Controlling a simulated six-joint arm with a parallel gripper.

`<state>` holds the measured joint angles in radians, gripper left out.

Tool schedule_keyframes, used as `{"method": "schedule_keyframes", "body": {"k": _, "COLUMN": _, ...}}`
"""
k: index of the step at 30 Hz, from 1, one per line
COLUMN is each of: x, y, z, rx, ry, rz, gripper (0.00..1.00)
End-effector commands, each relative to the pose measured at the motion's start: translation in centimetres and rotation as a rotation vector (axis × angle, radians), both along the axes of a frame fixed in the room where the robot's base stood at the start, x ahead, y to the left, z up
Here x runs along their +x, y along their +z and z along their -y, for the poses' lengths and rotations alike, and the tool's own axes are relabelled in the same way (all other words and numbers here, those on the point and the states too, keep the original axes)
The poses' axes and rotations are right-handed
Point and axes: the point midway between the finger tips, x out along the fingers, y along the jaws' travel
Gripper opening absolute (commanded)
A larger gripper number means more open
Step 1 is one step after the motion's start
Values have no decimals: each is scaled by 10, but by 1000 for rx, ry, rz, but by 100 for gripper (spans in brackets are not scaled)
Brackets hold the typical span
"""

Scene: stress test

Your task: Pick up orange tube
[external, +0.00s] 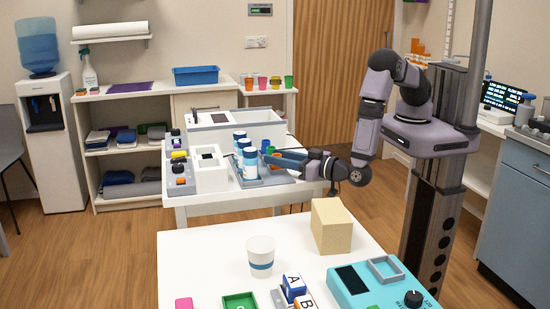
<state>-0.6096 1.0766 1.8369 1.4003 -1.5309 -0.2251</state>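My gripper (283,161) reaches left over the grey tray (274,177) on the rear white table. Its fingers are small and dark here, so I cannot tell whether they are open or shut. Several white bottles with blue caps (250,162) stand just left of the fingers. I cannot tell whether the orange-red piece is a tube. Other orange pieces (418,46) stand on a shelf at the upper right, behind my arm.
A white device (208,173) stands left of the bottles, with a white box (240,130) behind. The front table holds a cup (260,256), a tan block (331,226), lettered blocks (293,287) and a teal device (377,284). A floor gap separates the tables.

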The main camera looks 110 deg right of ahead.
Motion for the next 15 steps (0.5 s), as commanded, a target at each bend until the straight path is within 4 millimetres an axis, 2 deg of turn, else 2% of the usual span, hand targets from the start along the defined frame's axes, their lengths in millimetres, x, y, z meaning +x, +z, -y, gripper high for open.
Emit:
{"method": "schedule_keyframes", "body": {"k": 10, "x": 6, "y": 0, "z": 6, "rx": 1, "ry": 1, "rz": 1, "gripper": 33}}
{"method": "schedule_keyframes", "body": {"k": 11, "x": 6, "y": 0, "z": 5, "rx": 1, "ry": 1, "rz": 1, "gripper": 31}}
{"method": "schedule_keyframes", "body": {"k": 13, "x": 6, "y": 0, "z": 5, "rx": 1, "ry": 1, "rz": 1, "gripper": 14}}
{"method": "schedule_keyframes", "body": {"k": 15, "x": 6, "y": 0, "z": 5, "rx": 1, "ry": 1, "rz": 1, "gripper": 2}}
